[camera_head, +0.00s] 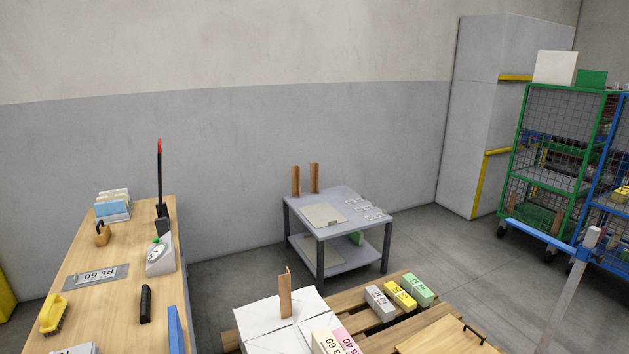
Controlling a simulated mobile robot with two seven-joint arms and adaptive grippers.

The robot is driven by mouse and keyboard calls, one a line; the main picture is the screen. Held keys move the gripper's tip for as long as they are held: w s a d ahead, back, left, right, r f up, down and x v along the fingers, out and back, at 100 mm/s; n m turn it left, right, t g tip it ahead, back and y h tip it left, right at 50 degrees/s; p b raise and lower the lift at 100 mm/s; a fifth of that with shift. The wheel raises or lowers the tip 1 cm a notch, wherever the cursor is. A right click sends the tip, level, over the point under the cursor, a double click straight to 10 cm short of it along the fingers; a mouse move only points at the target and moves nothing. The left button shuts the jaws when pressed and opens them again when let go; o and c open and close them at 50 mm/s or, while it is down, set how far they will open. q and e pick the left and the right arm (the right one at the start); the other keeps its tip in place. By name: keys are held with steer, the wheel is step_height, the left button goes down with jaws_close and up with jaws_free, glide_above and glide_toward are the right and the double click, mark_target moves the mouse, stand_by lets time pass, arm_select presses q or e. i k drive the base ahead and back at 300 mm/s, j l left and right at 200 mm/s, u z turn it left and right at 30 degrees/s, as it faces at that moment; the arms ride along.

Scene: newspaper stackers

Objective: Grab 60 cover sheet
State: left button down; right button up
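A cream card marked "60" (325,342) stands at the bottom middle, beside a pink card marked "40" (348,341), both cut off by the lower edge. A grey plate (95,277) with upside-down lettering that seems to include "60" lies on the wooden bench (120,255) at the left. I cannot tell for certain which of these is the cover sheet. Neither of my grippers shows in this view.
White wrapped stacks (265,318) with an upright brown board (285,292) sit on a pallet (370,318) with several coloured bundles (400,294). A grey table (340,215) stands behind. Wheeled cages (555,150) are at the right. Open floor (450,245) lies between.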

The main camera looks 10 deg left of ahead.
mark_target(109, 273)
steer(key=u, duration=1.9)
steer(key=j+u, duration=0.55)
steer(key=i+j+u, duration=0.25)
steer(key=j, duration=0.2)
steer(key=i+j+u, duration=0.2)
steer(key=j, duration=0.2)
steer(key=i+j+u, duration=0.2)
steer(key=i+j, duration=0.2)
steer(key=i+j+u, duration=0.15)
steer(key=i, duration=0.5)
steer(key=i+z, duration=0.25)
steer(key=i, duration=0.15)
steer(key=i+j+z, duration=0.1)
steer(key=i+z, duration=0.2)
steer(key=i, duration=0.15)
steer(key=i+j+z, duration=0.25)
steer(key=i, duration=0.15)
steer(key=i+l+z, duration=0.1)
steer(key=i+z, duration=0.65)
steer(key=i+j+z, duration=0.1)
steer(key=i+z, duration=0.25)
